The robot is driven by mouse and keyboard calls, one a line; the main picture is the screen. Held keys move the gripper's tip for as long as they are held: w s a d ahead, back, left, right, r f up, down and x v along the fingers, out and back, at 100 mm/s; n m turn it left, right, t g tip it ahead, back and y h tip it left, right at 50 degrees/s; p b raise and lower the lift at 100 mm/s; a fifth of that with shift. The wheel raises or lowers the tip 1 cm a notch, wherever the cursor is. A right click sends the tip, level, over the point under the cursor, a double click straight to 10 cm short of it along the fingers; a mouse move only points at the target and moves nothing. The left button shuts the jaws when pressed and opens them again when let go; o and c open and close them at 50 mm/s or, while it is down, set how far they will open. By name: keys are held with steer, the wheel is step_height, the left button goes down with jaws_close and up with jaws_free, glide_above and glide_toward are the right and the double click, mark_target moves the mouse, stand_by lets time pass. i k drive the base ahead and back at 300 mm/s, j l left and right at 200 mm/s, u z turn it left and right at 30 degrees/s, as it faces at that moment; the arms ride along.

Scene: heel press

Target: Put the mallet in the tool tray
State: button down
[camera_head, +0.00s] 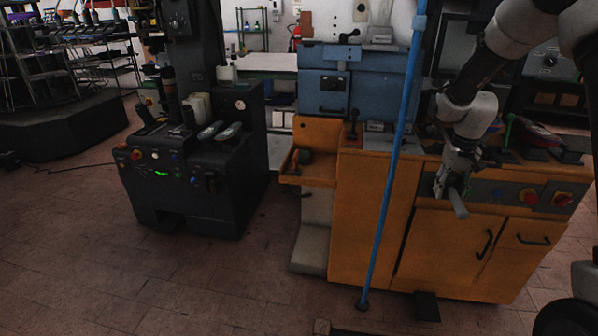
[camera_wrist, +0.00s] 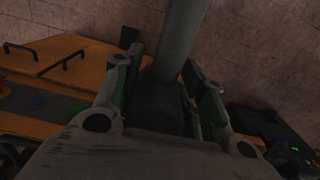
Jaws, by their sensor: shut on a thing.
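My gripper (camera_head: 453,188) is in front of the orange cabinet's control panel, at the right in the head view. It is shut on the mallet (camera_head: 459,205), whose grey bar-like part points down and toward the viewer. In the wrist view the mallet's grey shaft (camera_wrist: 180,40) runs up from between the two fingers (camera_wrist: 165,95); a dark part lies between them and its outline is unclear. The tool tray appears to be the open orange tray (camera_head: 307,181) at the cabinet's left end, well left of my gripper. A small dark green thing (camera_head: 304,157) lies in it.
A blue upright pole (camera_head: 392,165) stands between my gripper and the tray. A blue machine (camera_head: 324,85) stands behind the tray. The orange cabinet (camera_head: 370,220) has knobs and handles on its front. A black machine (camera_head: 185,175) stands left, with open floor before it.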

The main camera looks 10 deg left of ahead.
mark_target(325, 162)
steer(key=i+u, duration=0.2)
steer(key=u, duration=1.2)
steer(key=i+l, duration=0.15)
steer(key=l, duration=0.2)
steer(key=i+l, duration=0.15)
steer(key=l, duration=0.15)
steer(key=i+l, duration=0.2)
steer(key=l, duration=0.15)
steer(key=i+l, duration=0.15)
steer(key=l, duration=0.2)
steer(key=i+l, duration=0.15)
steer(key=l, duration=0.15)
steer(key=i+l, duration=0.15)
steer(key=l, duration=0.2)
steer(key=u, duration=0.05)
